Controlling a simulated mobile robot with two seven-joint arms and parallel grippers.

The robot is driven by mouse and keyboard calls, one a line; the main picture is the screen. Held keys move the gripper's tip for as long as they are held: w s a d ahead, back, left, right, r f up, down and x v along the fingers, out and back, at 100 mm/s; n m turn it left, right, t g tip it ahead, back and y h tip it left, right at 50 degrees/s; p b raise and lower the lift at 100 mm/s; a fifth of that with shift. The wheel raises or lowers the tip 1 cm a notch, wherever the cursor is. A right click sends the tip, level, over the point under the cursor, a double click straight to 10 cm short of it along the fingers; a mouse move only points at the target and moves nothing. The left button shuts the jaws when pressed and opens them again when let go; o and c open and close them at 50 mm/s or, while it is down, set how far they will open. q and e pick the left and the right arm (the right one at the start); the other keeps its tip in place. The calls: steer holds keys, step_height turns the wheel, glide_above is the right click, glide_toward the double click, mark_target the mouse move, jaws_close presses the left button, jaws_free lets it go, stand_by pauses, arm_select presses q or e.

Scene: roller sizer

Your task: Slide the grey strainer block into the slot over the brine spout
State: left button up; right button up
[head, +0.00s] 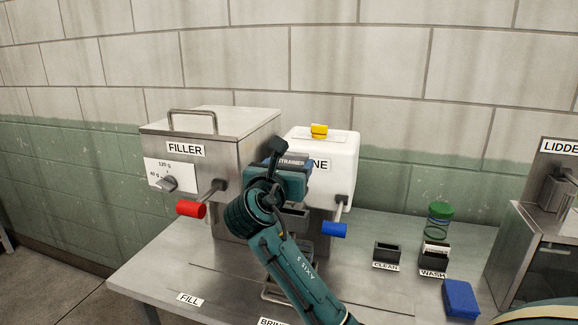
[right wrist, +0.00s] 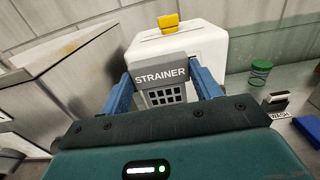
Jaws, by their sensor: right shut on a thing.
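The grey strainer block (right wrist: 163,75), marked STRAINER and with a grid of dark holes, sits between the blue fingers of my right gripper (right wrist: 163,92). In the head view the right gripper (head: 290,172) is in front of the white brine tank (head: 338,160) and hides part of it; only the top of the strainer block (head: 293,159) shows there. A grey metal part (head: 294,214) shows below the gripper; I cannot tell whether it is the spout slot. I cannot tell whether the block touches the tank. My left gripper is out of view.
The steel filler (head: 215,135) with a red handle (head: 190,209) stands left of the tank. Small CLEAN (head: 387,253) and WASH (head: 433,257) holders, a green-lidded jar (head: 440,213) and a blue block (head: 460,299) stand right.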

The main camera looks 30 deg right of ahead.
arm_select(q)
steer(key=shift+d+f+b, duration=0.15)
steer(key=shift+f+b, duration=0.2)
steer(key=shift+b, duration=0.5)
arm_select(e)
step_height(320, 180, down, 6)
steer(key=shift+r, duration=0.1)
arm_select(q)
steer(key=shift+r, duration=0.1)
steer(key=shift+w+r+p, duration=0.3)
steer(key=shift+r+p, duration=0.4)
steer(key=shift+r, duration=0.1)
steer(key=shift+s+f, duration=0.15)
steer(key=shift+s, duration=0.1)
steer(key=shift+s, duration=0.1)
